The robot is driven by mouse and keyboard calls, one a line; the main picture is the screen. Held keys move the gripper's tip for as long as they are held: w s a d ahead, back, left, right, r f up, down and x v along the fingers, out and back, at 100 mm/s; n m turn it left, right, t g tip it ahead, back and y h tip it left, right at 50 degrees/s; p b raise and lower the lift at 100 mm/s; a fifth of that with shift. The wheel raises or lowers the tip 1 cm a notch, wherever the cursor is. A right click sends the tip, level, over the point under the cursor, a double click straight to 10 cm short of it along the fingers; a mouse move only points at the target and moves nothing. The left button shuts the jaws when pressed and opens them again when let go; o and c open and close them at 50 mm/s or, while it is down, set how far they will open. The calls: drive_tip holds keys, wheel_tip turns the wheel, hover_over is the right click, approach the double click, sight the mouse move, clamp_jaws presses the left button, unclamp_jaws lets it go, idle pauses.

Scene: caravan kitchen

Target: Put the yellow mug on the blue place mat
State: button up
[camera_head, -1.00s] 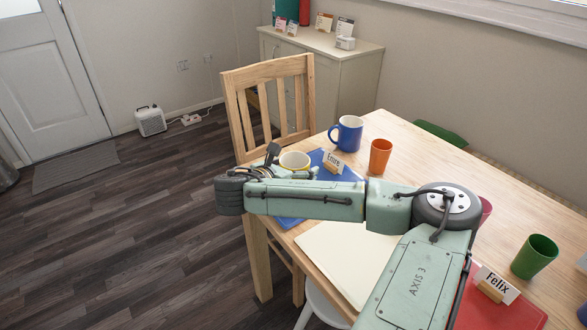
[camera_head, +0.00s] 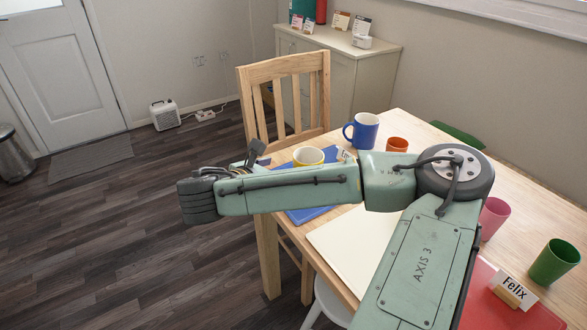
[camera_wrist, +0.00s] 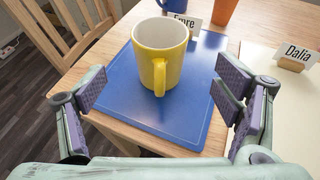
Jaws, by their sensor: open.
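The yellow mug (camera_wrist: 160,54) stands upright on the blue place mat (camera_wrist: 180,122) in the wrist view, its handle toward me. In the head view the mug (camera_head: 308,156) shows only its upper part behind my arm, and part of the blue mat (camera_head: 305,215) shows below the arm. My gripper (camera_wrist: 160,98) is open, with one finger on each side and the mug a little ahead between them. No finger touches the mug.
A name card reading Emre (camera_wrist: 186,22) stands behind the mug. A blue mug (camera_head: 362,131) and an orange cup (camera_head: 397,145) stand near the mat. A cream mat (camera_head: 335,240) with the Dalia card (camera_wrist: 296,56) lies to the right. A wooden chair (camera_head: 285,90) stands at the table's end.

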drive_tip(key=shift+v, duration=0.8)
